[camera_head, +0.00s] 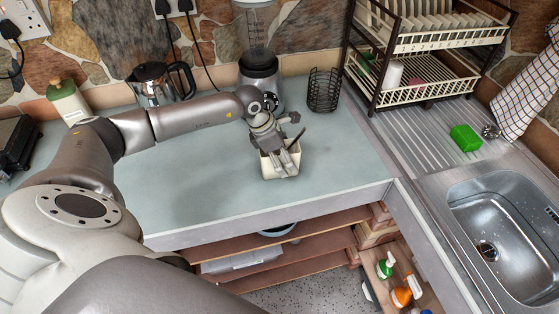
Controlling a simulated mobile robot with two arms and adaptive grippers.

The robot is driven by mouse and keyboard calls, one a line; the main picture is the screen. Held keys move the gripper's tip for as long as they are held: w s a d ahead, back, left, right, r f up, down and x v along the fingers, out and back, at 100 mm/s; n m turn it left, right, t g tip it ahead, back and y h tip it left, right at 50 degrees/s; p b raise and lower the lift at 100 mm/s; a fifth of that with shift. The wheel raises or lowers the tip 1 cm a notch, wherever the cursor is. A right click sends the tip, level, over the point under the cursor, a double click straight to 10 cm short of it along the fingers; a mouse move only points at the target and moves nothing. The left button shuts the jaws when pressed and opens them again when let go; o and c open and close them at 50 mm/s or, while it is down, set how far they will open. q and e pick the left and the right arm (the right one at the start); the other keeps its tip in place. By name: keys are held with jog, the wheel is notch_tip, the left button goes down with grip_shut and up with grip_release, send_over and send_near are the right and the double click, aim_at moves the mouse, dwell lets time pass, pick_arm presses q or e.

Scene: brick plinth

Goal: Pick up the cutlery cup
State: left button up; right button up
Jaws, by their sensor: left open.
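The cutlery cup (268,168) is a small cream, square container. It stands upright on the pale blue-grey counter (200,180), near the middle of the view. Something dark, like a utensil handle, shows at its right side by the gripper. My left gripper (289,168) reaches down over the cup, with its fingers at the cup's top and right side. The gripper is open. It hides much of the cup's opening and contents, and I cannot tell whether the fingers touch the cup. My right gripper is not in view.
A black wire basket (324,91) stands behind the cup to the right. A blender (259,75), a metal coffee pot (152,84) and a green-lidded bottle (68,101) line the back. A dish rack (430,50) and sink (505,220) are right. The front counter is clear.

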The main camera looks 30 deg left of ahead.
pick_arm(q)
jog(key=shift+f+b, duration=0.2)
jog(key=shift+b, duration=0.2)
dwell(0.4)
jog(key=c, duration=0.9)
